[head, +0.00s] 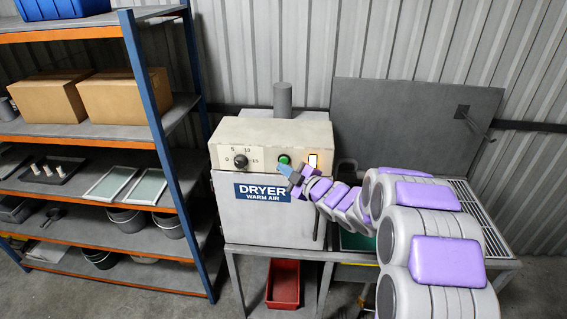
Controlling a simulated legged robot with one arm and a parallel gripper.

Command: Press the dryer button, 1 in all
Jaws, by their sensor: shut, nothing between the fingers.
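The dryer (233,215) is a pale grey box with a blue "DRYER WARM AIR" label, standing on a metal stand. Its upper panel carries a round green button (284,159) with a dark surround. My gripper (285,170) is shut and empty, reaching in from the right. Its tips are just below the green button in the picture, overlapping the panel's lower edge. I cannot tell whether they touch the panel or the button. The green button's face shows.
A black timer knob (240,161) and a lit rectangular switch (313,160) flank the button. A shelf rack (160,130) with boxes and trays stands at the left. A wire-rack table (478,215) is at the right, and a red bin (283,283) sits below the dryer.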

